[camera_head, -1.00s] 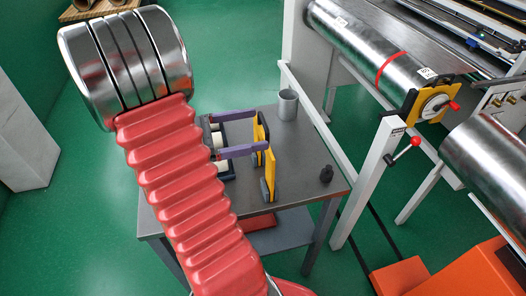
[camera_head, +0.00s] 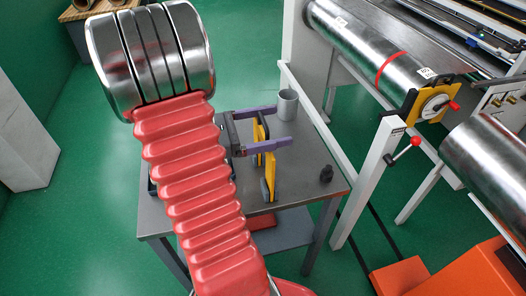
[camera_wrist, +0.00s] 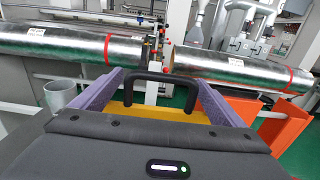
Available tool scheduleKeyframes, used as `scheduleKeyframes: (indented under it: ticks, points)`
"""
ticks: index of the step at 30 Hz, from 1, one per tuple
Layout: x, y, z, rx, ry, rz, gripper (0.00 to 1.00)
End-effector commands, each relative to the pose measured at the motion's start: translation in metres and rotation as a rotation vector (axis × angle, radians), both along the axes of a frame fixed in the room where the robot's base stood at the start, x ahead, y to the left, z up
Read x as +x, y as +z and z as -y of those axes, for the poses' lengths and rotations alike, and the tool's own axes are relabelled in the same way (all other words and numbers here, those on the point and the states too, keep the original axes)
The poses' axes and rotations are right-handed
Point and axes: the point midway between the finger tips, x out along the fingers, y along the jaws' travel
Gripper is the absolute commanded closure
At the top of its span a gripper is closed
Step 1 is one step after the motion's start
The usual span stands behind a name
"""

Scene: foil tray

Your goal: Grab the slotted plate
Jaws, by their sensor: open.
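The yellow plate (camera_head: 270,172), which I take for the slotted plate, stands upright on the grey table (camera_head: 305,170). My gripper (camera_head: 284,125) is open, its two purple fingers level and apart, reaching past the plate's upper part on either side. In the wrist view my gripper (camera_wrist: 158,78) has a finger at left and right, with the yellow plate (camera_wrist: 155,113) between them. A black arched bar shows over the plate there; I cannot tell what it belongs to. Whether the fingers touch the plate is unclear. My red-sleeved arm hides the table's left part.
A grey cup (camera_head: 287,104) stands close behind the fingers, at the table's back. A small black object (camera_head: 326,174) sits near the right edge. Large metal rollers (camera_head: 385,60) and a white post (camera_head: 368,185) stand to the right.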

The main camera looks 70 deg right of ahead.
Motion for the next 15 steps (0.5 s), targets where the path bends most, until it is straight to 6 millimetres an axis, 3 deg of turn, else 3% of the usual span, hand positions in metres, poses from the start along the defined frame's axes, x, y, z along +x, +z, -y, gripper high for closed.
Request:
scheduleKeyframes:
  ticks: [5, 15]
  points:
    - [-0.0116, 0.0, 0.0067, 0.0, 0.0, 0.001, 0.07]
    - [-0.0119, 0.0, 0.0072, 0.001, 0.001, 0.001, 0.07]
